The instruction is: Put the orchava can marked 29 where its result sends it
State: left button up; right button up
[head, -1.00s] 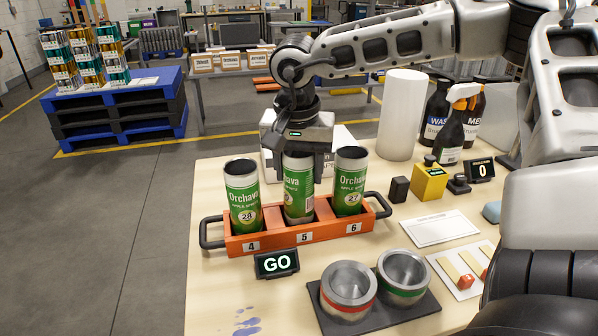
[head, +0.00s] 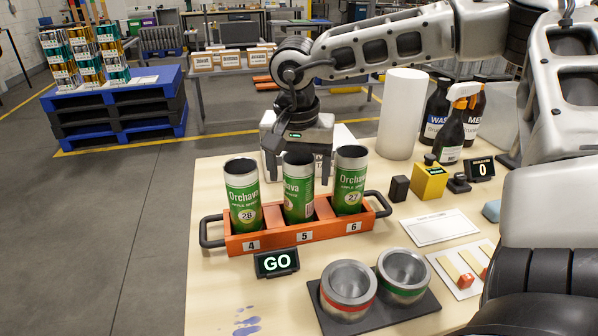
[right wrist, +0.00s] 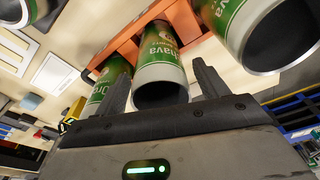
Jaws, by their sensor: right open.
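Three green Orchava cans stand in an orange rack with slots 4, 5 and 6 (head: 278,240). The can marked 28 (head: 242,195) is in slot 4, and the can marked 27 (head: 349,180) is in slot 6. The middle can (head: 298,188) stands in slot 5; its number is not readable. My right gripper (head: 298,168) is open just behind and above the middle can, with its fingers apart on either side. In the right wrist view the middle can (right wrist: 162,75) shows between the fingers, not gripped. A small display (head: 276,263) before the rack reads GO. My left gripper is not in view.
Red-banded (head: 348,290) and green-banded (head: 403,275) round metal holders stand empty on a dark base at the front. A yellow box (head: 429,183), a counter reading 0 (head: 480,170), a white cylinder (head: 401,115) and spray bottles are at the right.

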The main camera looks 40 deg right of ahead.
jog(key=r, duration=0.3)
jog(key=a+r, duration=0.1)
jog(key=r, duration=0.3)
jog(key=s+r, duration=0.1)
jog(key=r, duration=0.3)
jog(key=shift+a, duration=0.2)
jog(key=shift+s, duration=0.1)
